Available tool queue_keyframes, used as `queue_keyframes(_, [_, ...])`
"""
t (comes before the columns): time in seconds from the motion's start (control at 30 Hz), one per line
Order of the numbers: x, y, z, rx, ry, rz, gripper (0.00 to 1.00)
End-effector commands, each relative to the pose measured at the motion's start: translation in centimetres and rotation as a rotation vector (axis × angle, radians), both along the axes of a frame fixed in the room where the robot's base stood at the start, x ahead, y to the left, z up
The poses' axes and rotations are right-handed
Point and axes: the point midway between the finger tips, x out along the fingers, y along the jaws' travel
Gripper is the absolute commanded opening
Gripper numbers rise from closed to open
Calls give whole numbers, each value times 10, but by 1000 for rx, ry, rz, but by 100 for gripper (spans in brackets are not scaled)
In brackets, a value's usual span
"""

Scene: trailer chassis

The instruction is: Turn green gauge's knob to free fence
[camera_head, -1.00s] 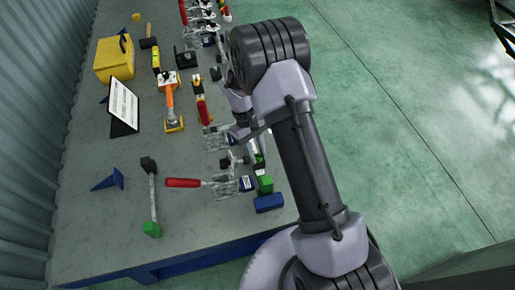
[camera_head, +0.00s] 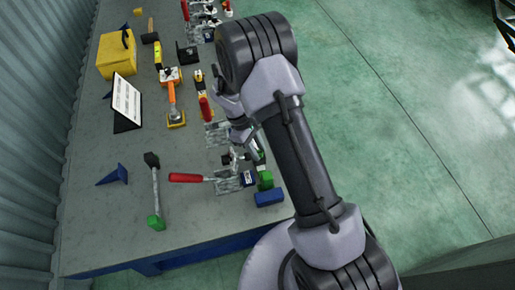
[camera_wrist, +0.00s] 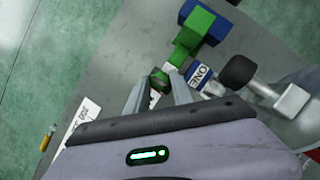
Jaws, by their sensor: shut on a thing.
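The dark green knob (camera_wrist: 159,80) sits between my fingertips in the wrist view. My gripper (camera_wrist: 160,92) is shut on it, and the fingers hide part of its sides. A green block (camera_wrist: 192,35) with a blue block (camera_wrist: 207,22) at its end lies just beyond the knob. The same green block (camera_head: 265,180) and blue block (camera_head: 269,197) show near the bench's front right corner in the head view. There my arm and wrist largely hide the knob and fingertips. I cannot tell which part is the fence.
A clamp with a red handle (camera_head: 186,178) lies left of the blocks. A green-ended hammer (camera_head: 155,190) lies farther left. A black-ended metal part (camera_wrist: 238,72) is close on the right in the wrist view. Open floor (camera_head: 420,130) lies right of the bench.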

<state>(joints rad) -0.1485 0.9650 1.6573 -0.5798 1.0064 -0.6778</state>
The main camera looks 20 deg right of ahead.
Motion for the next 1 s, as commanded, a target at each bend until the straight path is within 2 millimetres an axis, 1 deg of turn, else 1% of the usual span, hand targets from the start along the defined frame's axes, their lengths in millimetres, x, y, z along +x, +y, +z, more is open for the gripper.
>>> queue_keyframes(0.27, [0,0,0,0,0,1,0])
queue_keyframes(0.3, [0,0,0,0,0,1,34])
queue_keyframes(0.37, [0,0,0,0,0,1,46])
queue_keyframes(0.4, [0,0,0,0,0,1,50])
queue_keyframes(0.67, [0,0,0,0,0,0,50])
queue_keyframes(0.77, [3,3,10,-1,-2,0,50])
queue_keyframes(0.87, [10,10,34,1,-5,1,50])
queue_keyframes(1.0, [24,23,81,1,-5,2,50])
